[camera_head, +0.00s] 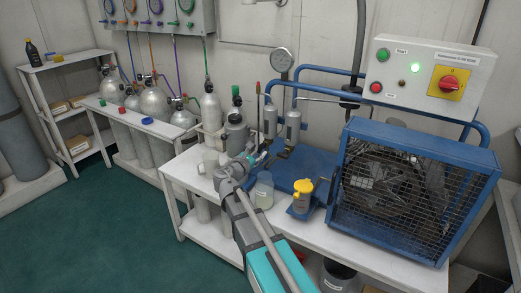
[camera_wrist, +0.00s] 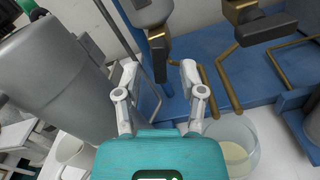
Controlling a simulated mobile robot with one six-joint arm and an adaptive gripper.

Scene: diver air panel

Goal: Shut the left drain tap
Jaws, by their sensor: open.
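Two grey filter cylinders stand side by side at the blue compressor frame, the left one (camera_head: 270,120) and the right one (camera_head: 293,125). In the wrist view, a dark fitting with a brass-coloured edge (camera_wrist: 158,48) hangs just beyond my fingertips, seemingly under the left cylinder. A second dark fitting (camera_wrist: 265,26) is to its right. Brass-coloured drain tubes (camera_wrist: 230,82) run down between them. In the head view my gripper (camera_head: 258,158) partly hides this area.
A jar of pale liquid (camera_head: 264,192) stands close to my gripper and shows at lower right in the wrist view (camera_wrist: 238,150). A large grey cylinder (camera_wrist: 55,75) is close on the left.

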